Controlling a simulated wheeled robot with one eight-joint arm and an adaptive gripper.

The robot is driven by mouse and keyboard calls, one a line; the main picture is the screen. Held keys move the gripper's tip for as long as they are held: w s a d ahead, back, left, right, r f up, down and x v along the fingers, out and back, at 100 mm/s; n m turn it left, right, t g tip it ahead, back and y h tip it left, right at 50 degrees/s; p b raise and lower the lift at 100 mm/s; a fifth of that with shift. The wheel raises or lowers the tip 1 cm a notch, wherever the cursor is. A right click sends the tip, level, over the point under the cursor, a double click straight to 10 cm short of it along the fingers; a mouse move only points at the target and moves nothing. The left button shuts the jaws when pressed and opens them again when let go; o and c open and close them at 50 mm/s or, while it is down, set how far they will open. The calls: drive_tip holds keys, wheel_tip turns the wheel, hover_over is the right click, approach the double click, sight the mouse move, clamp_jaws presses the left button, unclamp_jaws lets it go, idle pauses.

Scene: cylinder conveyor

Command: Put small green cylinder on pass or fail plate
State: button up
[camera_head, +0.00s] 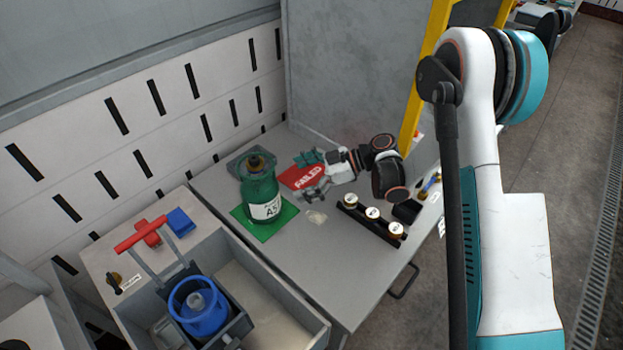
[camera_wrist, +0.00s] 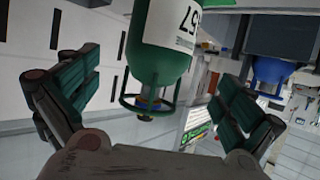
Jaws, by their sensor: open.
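The small green cylinder (camera_head: 260,190), with a white label, stands upright on the green plate (camera_head: 283,218). In the wrist view the green cylinder (camera_wrist: 160,50) appears upside down, its valve guard toward the bottom, in line with the gap between my fingers. The red plate (camera_head: 292,178) marked FAILED lies to the right of the cylinder, partly under my gripper. My gripper (camera_head: 313,174) is open and empty, just right of the cylinder; in the wrist view its fingers (camera_wrist: 155,100) are spread wide on both sides. Contact with the cylinder is not visible.
A grey box (camera_head: 280,303) at the front left holds a blue cylinder (camera_head: 200,308). A black rack (camera_head: 370,222) with round white-topped items stands on the grey table right of my gripper. A grey panel (camera_head: 350,75) rises behind the table.

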drive_tip(key=w+d+r+m+t+y, duration=0.1)
drive_tip(key=w+r+t, duration=0.2)
drive_tip(key=r, duration=0.6)
drive_tip(key=w+d+r+m+t+y, duration=0.1)
drive_tip(key=w+r+t, duration=0.25)
drive_tip(key=r, duration=0.45)
drive_tip(key=w+r+m+t+y, duration=0.15)
drive_tip(key=r+t, duration=0.25)
drive_tip(key=r, duration=0.5)
drive_tip(key=d+r+m+t+h, duration=0.9)
drive_tip(key=d+r+t+h, duration=0.15)
drive_tip(key=d+r, duration=0.45)
drive_tip(key=s+d+f+m+g+h, duration=0.55)
drive_tip(key=s+d+h, duration=0.25)
drive_tip(key=s+d, duration=0.3)
drive_tip(key=s+a+f+g, duration=0.1)
drive_tip(key=s+f+g, duration=0.2)
drive_tip(key=s+f, duration=0.4)
drive_tip(key=s+a+f+g+y, duration=0.1)
drive_tip(key=s+f+g, duration=0.3)
drive_tip(key=s, duration=1)
wheel_tip(320, 180, down, 3)
drive_tip(key=shift+s+f+m, duration=0.15)
drive_tip(key=shift+f+m, duration=0.05)
drive_tip(key=shift+m, duration=0.2)
drive_tip(key=shift+a+g, duration=0.1)
drive_tip(key=shift+g, duration=0.15)
